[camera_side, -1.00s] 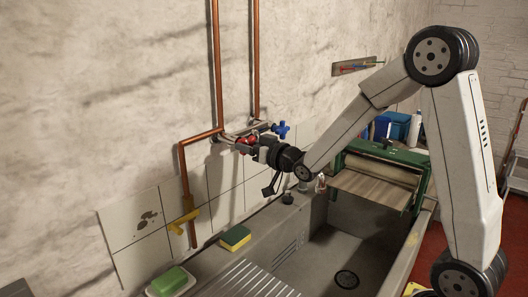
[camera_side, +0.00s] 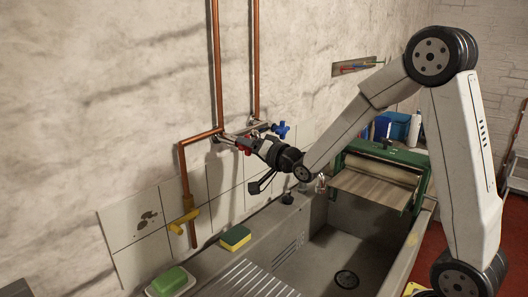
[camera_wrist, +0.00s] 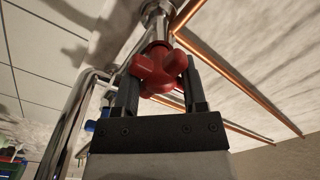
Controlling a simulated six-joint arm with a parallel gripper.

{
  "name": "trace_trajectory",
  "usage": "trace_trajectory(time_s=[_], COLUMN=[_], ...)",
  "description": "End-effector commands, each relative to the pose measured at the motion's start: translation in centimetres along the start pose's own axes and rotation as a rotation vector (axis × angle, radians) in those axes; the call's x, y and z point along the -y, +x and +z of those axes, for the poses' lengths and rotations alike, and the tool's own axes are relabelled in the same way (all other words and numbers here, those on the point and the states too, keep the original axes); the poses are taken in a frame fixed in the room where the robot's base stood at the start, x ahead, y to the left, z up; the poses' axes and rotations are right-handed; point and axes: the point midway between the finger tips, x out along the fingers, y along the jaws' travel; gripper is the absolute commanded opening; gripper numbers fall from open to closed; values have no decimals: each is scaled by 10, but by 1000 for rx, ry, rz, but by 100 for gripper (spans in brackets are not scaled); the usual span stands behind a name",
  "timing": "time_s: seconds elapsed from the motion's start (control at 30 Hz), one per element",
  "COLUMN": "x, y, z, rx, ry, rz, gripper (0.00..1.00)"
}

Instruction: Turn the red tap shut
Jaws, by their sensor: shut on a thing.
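The red tap (camera_wrist: 160,68) is a cross-shaped handle on a chrome stem, in the upper middle of the wrist view. My gripper (camera_wrist: 160,80) is shut on it, with one finger on each side of the handle. In the side view the red tap (camera_side: 246,150) shows only in part, on the wall fitting at the left end of my gripper (camera_side: 249,146). The gripper hides most of it there.
A blue tap (camera_side: 282,130) sits just right of the red one on the same fitting. Copper pipes (camera_side: 218,70) run up the wall. A yellow lever valve (camera_side: 184,219) is lower left. Below are the grey sink (camera_side: 330,250), a sponge (camera_side: 235,238) and green soap (camera_side: 170,280).

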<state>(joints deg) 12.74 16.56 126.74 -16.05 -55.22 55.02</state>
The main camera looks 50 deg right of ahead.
Motion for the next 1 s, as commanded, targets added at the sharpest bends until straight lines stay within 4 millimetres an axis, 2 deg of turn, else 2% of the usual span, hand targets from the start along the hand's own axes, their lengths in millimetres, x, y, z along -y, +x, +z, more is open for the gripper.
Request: trace_trajectory(time_s=[0.37,0.4,0.47,1.0], x=[0,0,0,0], y=[0,0,0,-7], z=[0,0,0,-1], rx=[-2,-2,-2,-1], ry=[10,10,9,6], rz=[0,0,0,0], gripper=[0,64,83,84])
